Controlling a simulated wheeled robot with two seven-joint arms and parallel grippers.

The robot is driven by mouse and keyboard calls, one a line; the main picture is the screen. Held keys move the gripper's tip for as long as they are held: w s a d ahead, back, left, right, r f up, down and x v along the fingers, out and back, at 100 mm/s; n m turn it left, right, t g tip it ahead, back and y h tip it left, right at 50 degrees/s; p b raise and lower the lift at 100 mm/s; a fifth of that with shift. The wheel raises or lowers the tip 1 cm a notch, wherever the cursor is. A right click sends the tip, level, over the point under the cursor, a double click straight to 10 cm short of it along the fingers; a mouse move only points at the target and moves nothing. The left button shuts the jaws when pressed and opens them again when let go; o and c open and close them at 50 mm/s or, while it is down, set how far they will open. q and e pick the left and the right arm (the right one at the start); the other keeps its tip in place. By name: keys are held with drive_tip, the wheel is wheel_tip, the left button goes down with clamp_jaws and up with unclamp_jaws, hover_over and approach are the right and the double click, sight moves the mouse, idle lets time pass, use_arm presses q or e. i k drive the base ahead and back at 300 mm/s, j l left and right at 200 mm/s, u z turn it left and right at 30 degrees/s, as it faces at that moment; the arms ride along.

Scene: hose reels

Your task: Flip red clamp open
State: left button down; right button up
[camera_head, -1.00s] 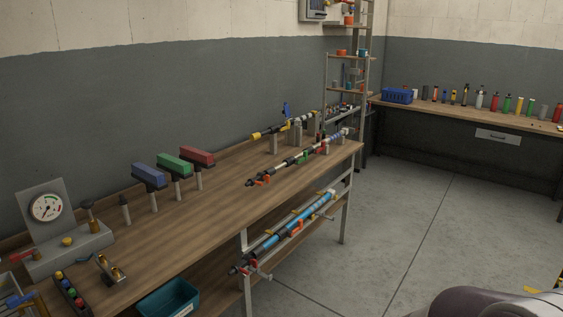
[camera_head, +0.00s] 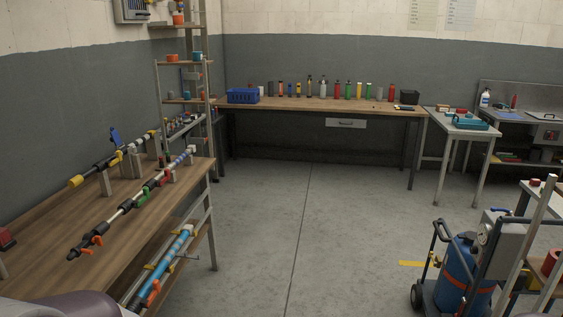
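A pipe assembly (camera_head: 126,206) with black, white, green and red fittings rests on supports on the wooden bench at the left. Orange-red levers (camera_head: 97,240) show at its near end, and a small red part (camera_head: 165,180) sits farther along it. A blue pipe (camera_head: 172,258) with orange and yellow parts hangs below the bench's front edge. I cannot tell which of these red or orange parts is the red clamp, or whether it is open. Neither of my grippers is in view.
The bench (camera_head: 70,240) fills the left side. A shelf rack (camera_head: 183,98) stands behind it. A back table (camera_head: 300,103) holds bottles and a blue basket (camera_head: 243,96). A cart with a blue cylinder (camera_head: 455,272) stands at lower right. The middle floor is clear.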

sight(167, 177)
drive_tip(key=i+u, duration=0.15)
drive_tip(key=i, duration=0.75)
drive_tip(key=i+l+u, duration=0.1)
drive_tip(key=i, duration=0.8)
drive_tip(key=i+u, duration=0.2)
drive_tip(key=i, duration=0.3)
drive_tip(key=i+l+u, duration=0.2)
drive_tip(key=i, duration=0.25)
drive_tip(key=i+l+u, duration=0.15)
drive_tip(key=i, duration=0.35)
drive_tip(key=i+j+u, duration=0.15)
drive_tip(key=i+u, duration=0.75)
drive_tip(key=k+j, duration=0.05)
